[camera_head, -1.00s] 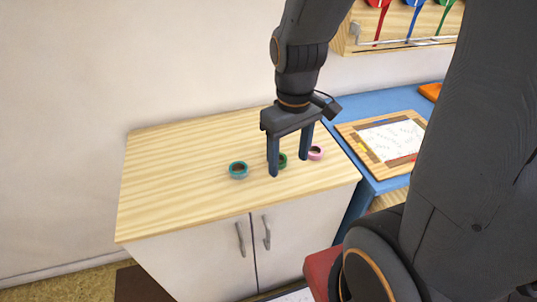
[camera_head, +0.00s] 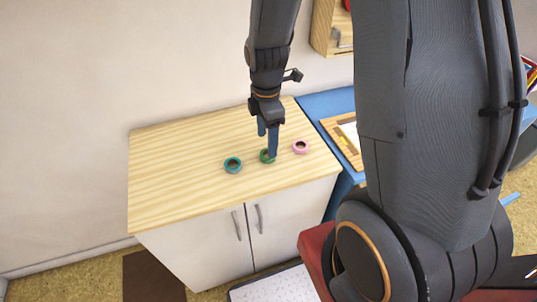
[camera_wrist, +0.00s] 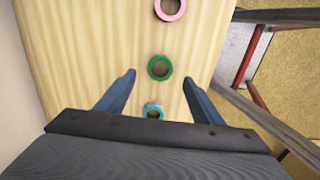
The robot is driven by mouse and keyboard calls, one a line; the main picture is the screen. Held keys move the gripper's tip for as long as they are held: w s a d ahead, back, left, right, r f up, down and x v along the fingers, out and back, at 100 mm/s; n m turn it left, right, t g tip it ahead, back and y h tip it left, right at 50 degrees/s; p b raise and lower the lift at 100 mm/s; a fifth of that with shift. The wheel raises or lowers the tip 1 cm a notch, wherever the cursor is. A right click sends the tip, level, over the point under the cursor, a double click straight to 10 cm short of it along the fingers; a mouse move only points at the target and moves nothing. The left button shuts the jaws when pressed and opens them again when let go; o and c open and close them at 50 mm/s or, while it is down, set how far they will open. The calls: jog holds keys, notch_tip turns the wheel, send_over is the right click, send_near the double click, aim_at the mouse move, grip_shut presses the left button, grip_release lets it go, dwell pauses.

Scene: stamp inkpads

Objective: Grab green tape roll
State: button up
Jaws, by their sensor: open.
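The green tape roll (camera_head: 265,157) lies flat on the wooden cabinet top, in the middle of a row of three rolls. It also shows in the wrist view (camera_wrist: 159,68), centred a little beyond my fingertips. My gripper (camera_head: 267,142) points down over the green roll, its fingers apart and empty; one finger partly covers the roll in the head view. In the wrist view my gripper (camera_wrist: 160,80) has the green roll lined up with the gap between its fingers. I cannot tell the exact height above it.
A teal roll (camera_head: 233,165) lies left of the green one and a pink roll (camera_head: 300,147) lies to its right. A blue table (camera_head: 322,104) with a wooden-framed board (camera_head: 340,134) stands right of the cabinet. The cabinet top (camera_head: 170,190) is clear at left.

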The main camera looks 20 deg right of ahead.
aim_at(266, 161)
jog(key=shift+d+f+p, duration=0.1)
jog(key=shift+f+p, duration=0.75)
jog(key=shift+f, duration=1.8)
jog(key=c, duration=1.1)
jog(key=shift+r, duration=0.1)
